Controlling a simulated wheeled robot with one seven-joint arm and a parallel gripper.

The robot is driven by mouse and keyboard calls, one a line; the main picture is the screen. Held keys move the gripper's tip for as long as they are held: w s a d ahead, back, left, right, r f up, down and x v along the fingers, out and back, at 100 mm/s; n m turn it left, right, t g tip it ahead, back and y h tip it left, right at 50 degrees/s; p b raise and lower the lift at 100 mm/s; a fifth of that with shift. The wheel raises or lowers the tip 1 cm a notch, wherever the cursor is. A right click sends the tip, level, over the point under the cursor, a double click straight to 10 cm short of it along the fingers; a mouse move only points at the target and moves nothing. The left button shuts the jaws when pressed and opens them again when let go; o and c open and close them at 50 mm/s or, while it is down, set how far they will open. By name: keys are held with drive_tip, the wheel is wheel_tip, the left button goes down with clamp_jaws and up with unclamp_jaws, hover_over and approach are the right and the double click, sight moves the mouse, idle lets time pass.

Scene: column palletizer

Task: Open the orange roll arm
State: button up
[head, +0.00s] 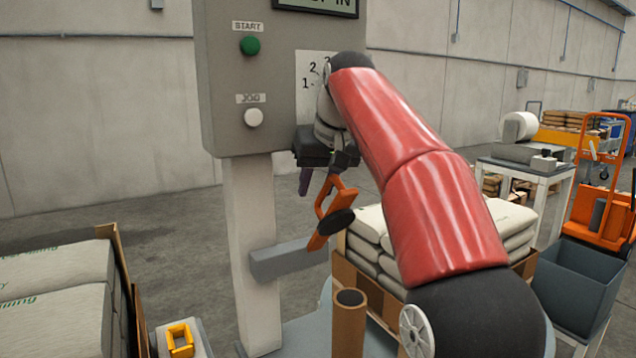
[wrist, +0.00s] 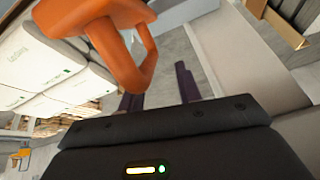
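The orange roll arm (head: 324,232) has a loop-shaped handle and a dark round end, and slants near the grey post's side bracket. In the wrist view its orange loop (wrist: 112,45) fills the upper left and passes in front of the left finger. My gripper (head: 317,182) points down at the handle's top, beside the control box. In the wrist view its two dark purple fingers are spread apart (wrist: 158,88), with floor visible between them. The handle appears close to the left finger; whether they touch cannot be told.
A grey control box (head: 232,80) on a post (head: 254,230) stands close on the left. Stacked white sacks (head: 510,225) lie behind my arm, with more sacks (head: 55,285) at lower left. A brown tube (head: 349,325) stands in front. An orange pallet truck (head: 598,205) is at right.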

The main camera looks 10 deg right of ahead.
drive_tip(key=shift+v, duration=3.9)
drive_tip(key=shift+s, duration=0.1)
